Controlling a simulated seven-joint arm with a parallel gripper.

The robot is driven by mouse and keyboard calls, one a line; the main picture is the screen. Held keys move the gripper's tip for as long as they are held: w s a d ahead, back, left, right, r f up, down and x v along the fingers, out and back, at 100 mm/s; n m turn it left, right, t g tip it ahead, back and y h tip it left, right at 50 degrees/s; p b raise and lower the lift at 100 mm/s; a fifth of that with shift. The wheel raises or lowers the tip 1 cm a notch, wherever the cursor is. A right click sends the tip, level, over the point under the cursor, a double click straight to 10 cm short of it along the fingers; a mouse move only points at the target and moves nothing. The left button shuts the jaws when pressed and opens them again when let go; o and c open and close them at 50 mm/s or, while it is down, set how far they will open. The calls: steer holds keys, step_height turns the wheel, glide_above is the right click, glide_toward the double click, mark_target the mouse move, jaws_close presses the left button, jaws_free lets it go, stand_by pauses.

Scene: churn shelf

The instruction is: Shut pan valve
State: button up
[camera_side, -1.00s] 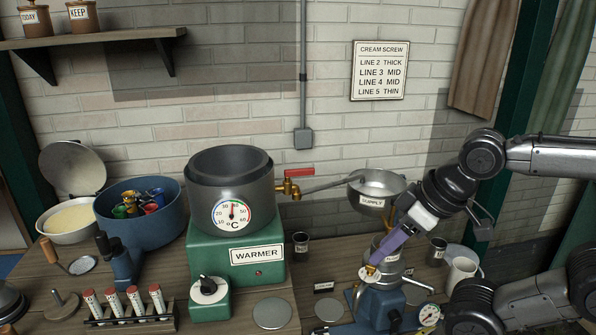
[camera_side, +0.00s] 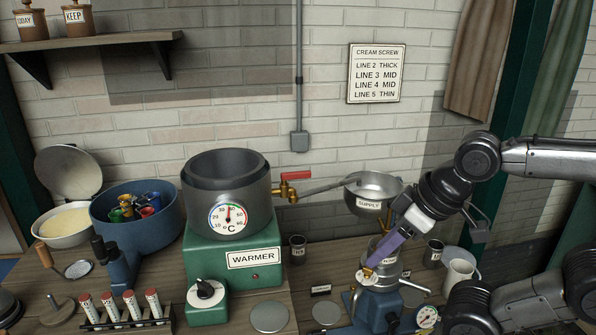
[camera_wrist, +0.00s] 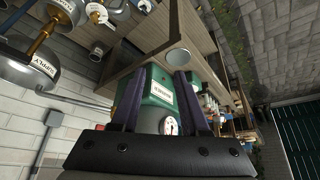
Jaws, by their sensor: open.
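In the side view, a brass valve with a red lever (camera_side: 297,176) sits on the spout of the dark pan (camera_side: 228,182). The lever lies roughly level, pointing right along the pipe toward the SUPPLY bowl (camera_side: 373,187). A brass stem (camera_wrist: 41,38) shows by the SUPPLY bowl (camera_wrist: 28,68) in the wrist view. I cannot tell which of these the task calls the pan valve. My gripper (camera_side: 372,266), with purple fingers, is below the bowl, in front of the metal can, apart from the red lever. The wrist view shows its fingers (camera_wrist: 160,72) spread, with nothing held between them.
The pan stands on a green WARMER (camera_side: 252,258) with a dial. A blue tub (camera_side: 130,230) of coloured parts, a test-tube rack (camera_side: 128,322) and a blue-based machine (camera_side: 376,308) crowd the bench. Flat round plates (camera_side: 269,317) lie at the front.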

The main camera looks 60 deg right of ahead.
steer(key=w+d+r+n+g, duration=0.2)
steer(key=w+r+n, duration=0.25)
steer(key=r, duration=0.55)
steer(key=w+d+r+n+g, duration=0.1)
steer(key=w+r+n, duration=0.4)
steer(key=r, duration=0.6)
steer(key=g, duration=0.3)
glide_above(296, 178)
steer(key=d, duration=0.2)
step_height(296, 178, down, 5)
steer(key=shift+m, duration=0.25)
steer(key=f, duration=1.3)
steer(key=shift+s+a+f, duration=0.1)
steer(key=shift+s+a, duration=0.1)
steer(key=shift+s, duration=0.15)
jaws_close()
